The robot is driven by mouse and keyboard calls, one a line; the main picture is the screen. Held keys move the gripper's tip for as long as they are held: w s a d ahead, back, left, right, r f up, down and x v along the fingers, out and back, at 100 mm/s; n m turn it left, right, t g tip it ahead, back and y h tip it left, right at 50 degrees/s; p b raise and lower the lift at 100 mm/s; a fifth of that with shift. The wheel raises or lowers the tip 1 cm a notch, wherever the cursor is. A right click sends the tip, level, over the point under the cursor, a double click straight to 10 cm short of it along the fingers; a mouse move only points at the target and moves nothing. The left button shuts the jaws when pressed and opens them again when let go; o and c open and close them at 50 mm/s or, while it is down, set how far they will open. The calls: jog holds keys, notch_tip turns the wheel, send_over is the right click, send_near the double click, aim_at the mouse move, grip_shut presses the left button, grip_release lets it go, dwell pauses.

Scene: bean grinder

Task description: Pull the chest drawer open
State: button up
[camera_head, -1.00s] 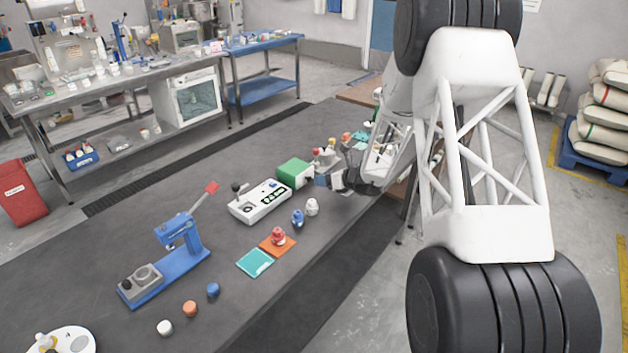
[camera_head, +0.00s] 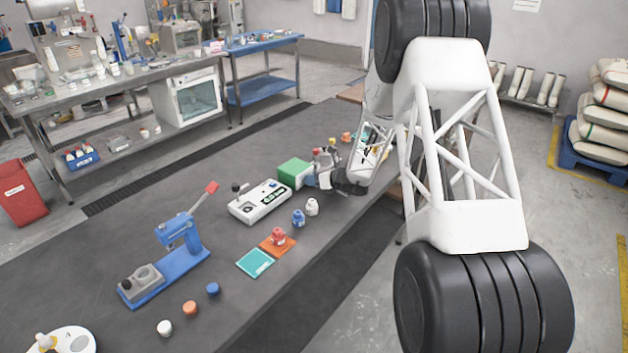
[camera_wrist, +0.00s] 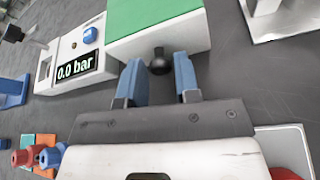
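The chest is a small white box with a green top (camera_head: 293,171). It stands on the dark table and also shows at the top of the wrist view (camera_wrist: 160,22). A round black knob (camera_wrist: 160,62) sticks out from its white front face. The drawer's seam cannot be made out. My gripper (camera_wrist: 160,68) has two blue fingers, one on each side of the knob, with a gap showing around it. The fingers are open and not visibly clamped. In the head view my gripper (camera_head: 324,180) is beside the chest's right side, small and partly hidden.
A white device with a "0.0 bar" display (camera_wrist: 78,67) stands close to the chest's left. Blue (camera_head: 298,218) and white (camera_head: 312,207) small items stand nearby. A blue lever press (camera_head: 180,250) is farther left.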

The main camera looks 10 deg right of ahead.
grip_shut()
jog(key=shift+s+d, duration=2.3)
jog(key=shift+o, duration=2)
grip_release()
jog(key=shift+d, duration=0.1)
jog(key=shift+v, duration=3.8)
